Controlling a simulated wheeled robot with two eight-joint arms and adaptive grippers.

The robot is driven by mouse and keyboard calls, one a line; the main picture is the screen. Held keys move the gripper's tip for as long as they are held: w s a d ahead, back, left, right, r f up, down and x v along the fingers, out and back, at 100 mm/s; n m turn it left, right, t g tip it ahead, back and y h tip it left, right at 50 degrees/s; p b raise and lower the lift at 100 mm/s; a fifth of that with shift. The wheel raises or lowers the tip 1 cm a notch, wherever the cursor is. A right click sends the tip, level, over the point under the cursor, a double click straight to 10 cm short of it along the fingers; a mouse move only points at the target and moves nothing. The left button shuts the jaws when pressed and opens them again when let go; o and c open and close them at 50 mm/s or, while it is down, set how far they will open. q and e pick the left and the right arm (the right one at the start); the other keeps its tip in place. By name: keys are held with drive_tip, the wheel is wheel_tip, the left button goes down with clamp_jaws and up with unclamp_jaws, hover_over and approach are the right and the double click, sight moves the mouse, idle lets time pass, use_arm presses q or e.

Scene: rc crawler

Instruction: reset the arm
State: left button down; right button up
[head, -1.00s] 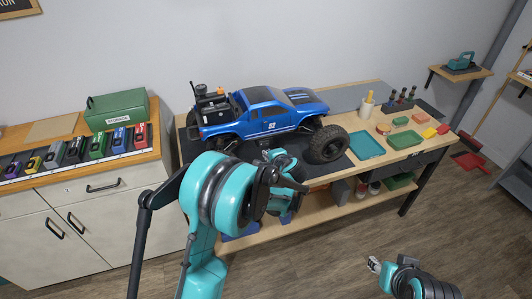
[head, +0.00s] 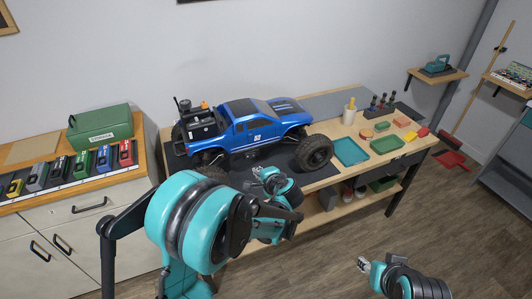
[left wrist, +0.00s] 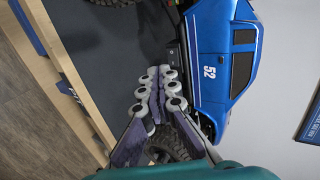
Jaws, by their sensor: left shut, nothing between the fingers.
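The blue RC crawler truck (head: 250,128), number 52 on its door, stands on a dark mat (head: 285,157) on the wooden workbench. My left gripper (head: 260,172) is in front of the truck's near side, by the bench's front edge. In the left wrist view its fingers (left wrist: 157,78) are together and empty, with the truck's blue body (left wrist: 222,60) just beyond and to the right. Whether they touch the truck cannot be told. My left arm hides part of the truck's rear wheel. My right gripper (head: 364,264) is low over the floor, away from the bench; its jaws are too small to judge.
A teal tray (head: 350,152), a green tray (head: 387,145) and a cup of tools (head: 349,112) stand on the bench's right. A cabinet at left holds a green box (head: 100,125) and a row of coloured packs (head: 80,165). Floor at front right is clear.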

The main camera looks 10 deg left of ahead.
use_arm(q)
drive_tip(key=s+a+r+n+g+h, duration=0.1)
drive_tip(key=s+r+n+h, duration=0.15)
drive_tip(key=s, duration=0.45)
drive_tip(key=s+a+r+n+g+h, duration=0.1)
drive_tip(key=s+r+n, duration=0.25)
drive_tip(key=s, duration=0.35)
drive_tip(key=s+d+n+h, duration=0.3)
drive_tip(key=s+n+h, duration=0.1)
drive_tip(key=s, duration=1)
drive_tip(key=shift+s+d+f, duration=0.15)
drive_tip(key=shift+s, duration=0.1)
